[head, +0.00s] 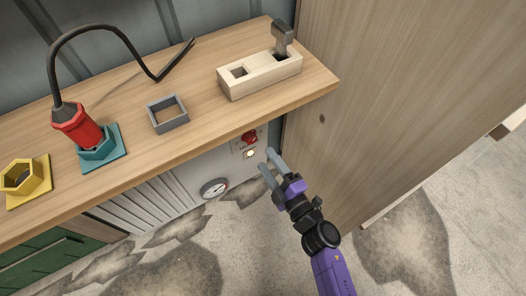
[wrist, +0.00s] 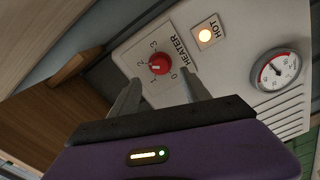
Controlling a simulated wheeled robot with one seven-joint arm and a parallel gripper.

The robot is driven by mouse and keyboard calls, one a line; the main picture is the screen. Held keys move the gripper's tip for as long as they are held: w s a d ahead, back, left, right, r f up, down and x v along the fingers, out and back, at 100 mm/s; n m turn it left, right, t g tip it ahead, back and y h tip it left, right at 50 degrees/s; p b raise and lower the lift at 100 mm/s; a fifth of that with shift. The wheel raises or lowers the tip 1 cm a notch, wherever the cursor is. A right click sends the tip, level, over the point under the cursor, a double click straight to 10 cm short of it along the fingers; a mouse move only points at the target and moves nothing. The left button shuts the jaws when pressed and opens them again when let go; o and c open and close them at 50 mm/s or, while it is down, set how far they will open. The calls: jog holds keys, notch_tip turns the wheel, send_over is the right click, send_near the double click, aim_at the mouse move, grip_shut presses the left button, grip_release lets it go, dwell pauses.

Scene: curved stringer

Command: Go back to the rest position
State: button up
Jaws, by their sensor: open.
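My gripper (head: 268,161) is open and empty. It is in front of the heater panel (head: 196,177), below the front edge of the wooden shelf. In the wrist view the two fingers of my gripper (wrist: 157,95) point at the panel, with the red heater knob (wrist: 159,64) between and beyond them. The knob also shows in the head view (head: 250,137), just above the fingertips. I cannot tell how far the fingertips are from the panel, but nothing is between them.
The HOT lamp (wrist: 205,36) glows, beside a round gauge (wrist: 276,70). The wooden shelf (head: 205,125) above bears a pale block (head: 262,77), a grey square frame (head: 167,114), a red plug (head: 77,125) and a yellow socket (head: 27,178). A tall wooden panel (head: 390,90) stands close on the right.

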jog(key=shift+s+d, duration=0.1)
dwell(0.6)
notch_tip(320, 180, up, 5)
jog(key=d+m+t+h, duration=0.1)
jog(key=d+m+t, duration=0.1)
jog(key=d+m, duration=0.15)
jog(key=s+d+r+m+g+h, duration=0.1)
jog(key=s+d+r+m+h, duration=0.4)
jog(key=s, duration=0.6)
jog(key=s+d+r+m+h, duration=0.1)
jog(key=s+d+r+m, duration=0.2)
jog(key=s+d+m, duration=0.6)
jog(key=s+d+r+m+g+h, duration=0.1)
jog(key=s+d+r+m+h, duration=0.25)
jog(key=s, duration=0.95)
notch_tip(320, 180, up, 25)
jog(key=p, duration=2.4)
jog(key=shift+s+a+f+p, duration=0.15)
jog(key=shift+s+a+p, duration=0.15)
jog(key=shift+s+a, duration=0.15)
jog(key=shift+y, duration=0.25)
